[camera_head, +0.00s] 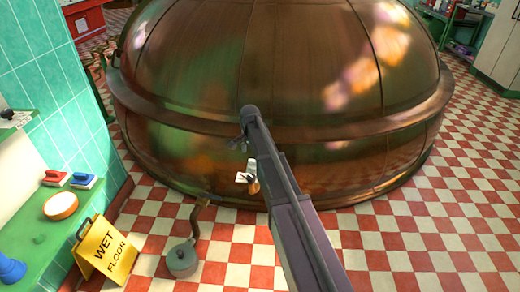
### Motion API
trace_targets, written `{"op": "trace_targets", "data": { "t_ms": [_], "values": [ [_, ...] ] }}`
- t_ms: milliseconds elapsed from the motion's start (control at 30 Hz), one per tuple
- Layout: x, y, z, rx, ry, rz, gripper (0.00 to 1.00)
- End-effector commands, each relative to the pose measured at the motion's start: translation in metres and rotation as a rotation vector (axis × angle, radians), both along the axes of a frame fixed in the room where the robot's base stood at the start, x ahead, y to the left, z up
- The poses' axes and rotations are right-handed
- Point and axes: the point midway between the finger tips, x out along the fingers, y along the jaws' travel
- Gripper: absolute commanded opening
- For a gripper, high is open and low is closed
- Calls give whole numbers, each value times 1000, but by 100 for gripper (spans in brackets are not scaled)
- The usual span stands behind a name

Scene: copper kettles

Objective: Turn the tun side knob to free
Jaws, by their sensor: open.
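The large copper tun (190,60) fills the middle of the view, with a thick band around its girth. Low on its front side is a small brown knob-like part (253,186), with a white tag (243,177) at its left; my arm partly covers this spot. I cannot read the tag or tell which way the knob is set. My arm reaches up from the bottom edge, and my gripper (238,143) shows small and dark at its end, just above the tag and knob, in front of the tun. It is open, and I see nothing held in it. Whether it touches the tun is unclear.
A pipe runs from the tun's base towards a grey-green round can (183,260) on the checkered floor. A yellow wet-floor sign (107,250) stands at the lower left, beside a green counter (62,240) with brushes and a round orange-rimmed dish (61,206).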

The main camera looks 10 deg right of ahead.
Motion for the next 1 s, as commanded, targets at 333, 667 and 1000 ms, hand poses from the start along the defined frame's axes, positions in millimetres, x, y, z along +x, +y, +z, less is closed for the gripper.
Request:
{"op": "trace_targets", "data": {
  "t_ms": [333,667,1000],
  "values": [
    [-34,0,34,0,0,102,93],
    [-70,1,61,0,0,226,93],
    [-107,1,89,0,0,353,93]
  ]
}}
